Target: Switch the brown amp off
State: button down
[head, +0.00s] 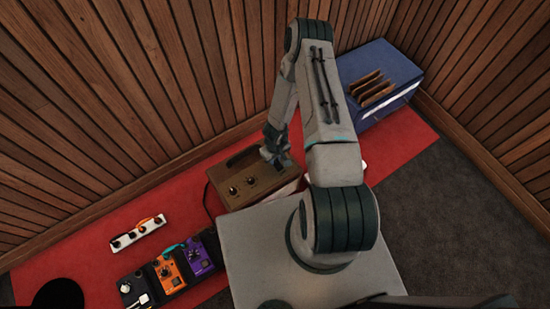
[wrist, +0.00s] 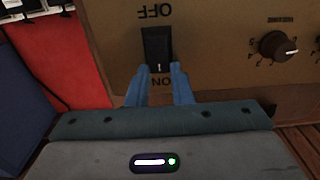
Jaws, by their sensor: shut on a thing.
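The brown amp (head: 240,178) stands on the red carpet, left of my arm in the head view. Its tan panel (wrist: 215,35) fills much of the wrist view. A black rocker switch (wrist: 156,45) sits on it, with upside-down OFF above and ON below. My gripper (wrist: 163,76) has its blue fingers on either side of the switch's ON end, shut on it. I cannot tell which way the rocker is set. In the head view my gripper (head: 274,153) is at the amp's right end, and the switch is hidden.
A dark knob (wrist: 279,46) is right of the switch. In the head view, an orange pedal (head: 169,271), a purple pedal (head: 199,256) and a white strip (head: 138,234) lie left of the amp. A blue case (head: 380,75) stands behind right. Slatted walls close the back.

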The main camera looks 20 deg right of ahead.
jog(key=shift+s+d+t+b, duration=0.35)
jog(key=shift+t+b, duration=0.35)
jog(key=shift+b, duration=0.3)
jog(key=shift+s+t+y+b, duration=0.1)
jog(key=shift+t+y+b, duration=0.2)
jog(key=shift+b, duration=0.1)
jog(key=shift+r+t, duration=0.15)
jog(key=shift+t, duration=0.25)
jog(key=c, duration=1.3)
grip_release()
jog(key=shift+a, duration=0.1)
jog(key=shift+r, duration=0.2)
